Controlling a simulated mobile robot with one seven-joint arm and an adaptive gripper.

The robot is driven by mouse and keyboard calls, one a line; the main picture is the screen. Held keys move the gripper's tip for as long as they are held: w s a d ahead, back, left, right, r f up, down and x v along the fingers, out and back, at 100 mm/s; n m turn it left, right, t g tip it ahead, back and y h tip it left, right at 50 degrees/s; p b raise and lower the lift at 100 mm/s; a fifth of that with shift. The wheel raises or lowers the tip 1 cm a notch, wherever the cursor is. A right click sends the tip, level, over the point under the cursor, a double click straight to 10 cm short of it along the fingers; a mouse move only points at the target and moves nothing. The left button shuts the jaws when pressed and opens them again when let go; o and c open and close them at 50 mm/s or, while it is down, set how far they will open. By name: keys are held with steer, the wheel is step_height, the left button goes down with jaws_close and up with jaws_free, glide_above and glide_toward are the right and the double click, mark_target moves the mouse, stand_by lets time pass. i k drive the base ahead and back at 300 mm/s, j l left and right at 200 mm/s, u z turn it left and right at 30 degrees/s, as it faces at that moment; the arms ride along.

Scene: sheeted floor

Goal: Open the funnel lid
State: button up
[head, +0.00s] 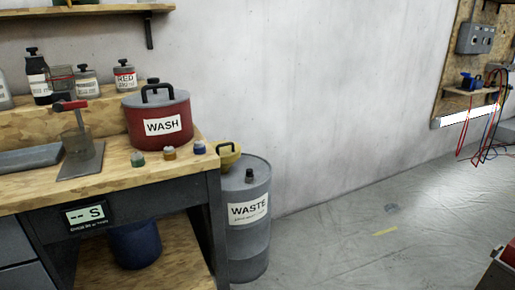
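A yellow funnel (228,157) sits at the left rim of the top of a grey drum (250,243) labelled WASTE, beside the right end of the workbench. The funnel is small in the head view. I cannot make out its lid clearly or tell whether it is open or shut. A small black cap (249,175) stands on the drum's top, to the right of the funnel. My gripper is not in view.
The wooden workbench (95,182) holds a red WASH pot (150,112), several small bottles and a stand with a beaker. A blue bucket (135,245) is under it. A pegboard (460,50) hangs far right.

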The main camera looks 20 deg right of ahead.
mark_target(224, 149)
steer(key=l+z, duration=0.15)
steer(key=i+l+z, duration=0.2)
steer(key=i+l, duration=0.15)
steer(key=i, duration=0.15)
steer(key=i+l+z, duration=0.15)
steer(key=i, duration=0.35)
steer(key=i+l+z, duration=0.2)
steer(key=i, duration=0.35)
steer(key=l, duration=0.1)
